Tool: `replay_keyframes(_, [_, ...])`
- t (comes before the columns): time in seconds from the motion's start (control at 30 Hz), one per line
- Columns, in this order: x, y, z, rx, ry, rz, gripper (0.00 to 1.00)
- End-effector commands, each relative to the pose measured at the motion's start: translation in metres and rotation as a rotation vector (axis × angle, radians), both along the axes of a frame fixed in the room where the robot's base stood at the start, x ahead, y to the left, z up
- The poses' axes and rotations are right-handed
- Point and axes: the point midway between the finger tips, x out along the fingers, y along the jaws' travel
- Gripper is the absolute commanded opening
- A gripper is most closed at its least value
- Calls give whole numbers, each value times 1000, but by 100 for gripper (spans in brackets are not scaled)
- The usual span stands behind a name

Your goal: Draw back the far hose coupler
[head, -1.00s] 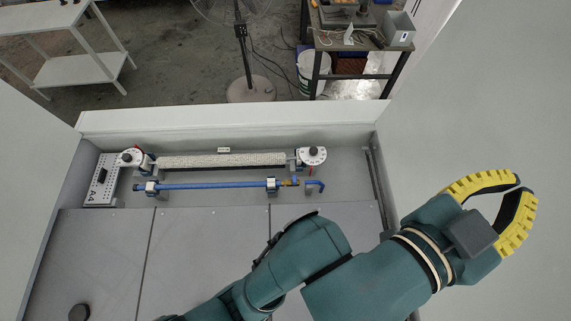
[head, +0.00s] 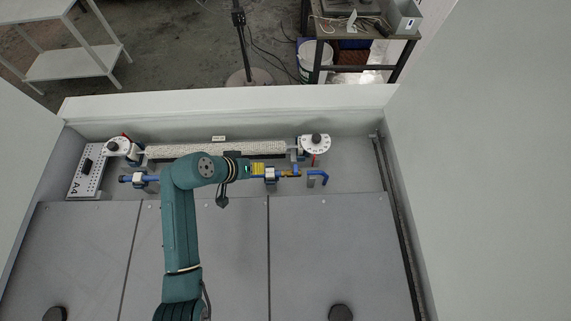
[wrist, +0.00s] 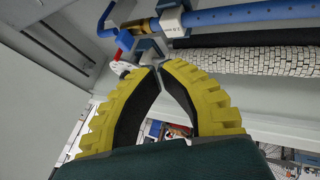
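The blue hose (head: 154,179) runs across the back of the recess, its middle hidden behind my arm in the head view. At its right end is a brass coupler (head: 289,174), beside a white-and-blue clamp (head: 271,176). A blue elbow pipe (head: 318,176) stands just right of it. The wrist view shows the brass coupler (wrist: 140,27), the clamp (wrist: 172,22) and the hose (wrist: 235,14) beyond my fingertips. My gripper (wrist: 158,66) has yellow ribbed fingers with tips together and nothing visible between them. It appears apart from the coupler.
A white-speckled roll (head: 215,150) lies behind the hose, between two white dials (head: 314,145) (head: 117,147). A perforated A4 plate (head: 88,178) is at the left. Flat grey panels (head: 325,240) lie in front, largely clear. A rail (head: 398,220) runs along the right wall.

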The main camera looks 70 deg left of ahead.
Motion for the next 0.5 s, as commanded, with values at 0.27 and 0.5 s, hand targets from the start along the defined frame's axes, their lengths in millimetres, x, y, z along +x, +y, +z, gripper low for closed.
replay_keyframes(0.27, [24,9,-33,-2,2,-3,0])
replay_keyframes(0.5, [53,21,-76,-1,2,-3,0])
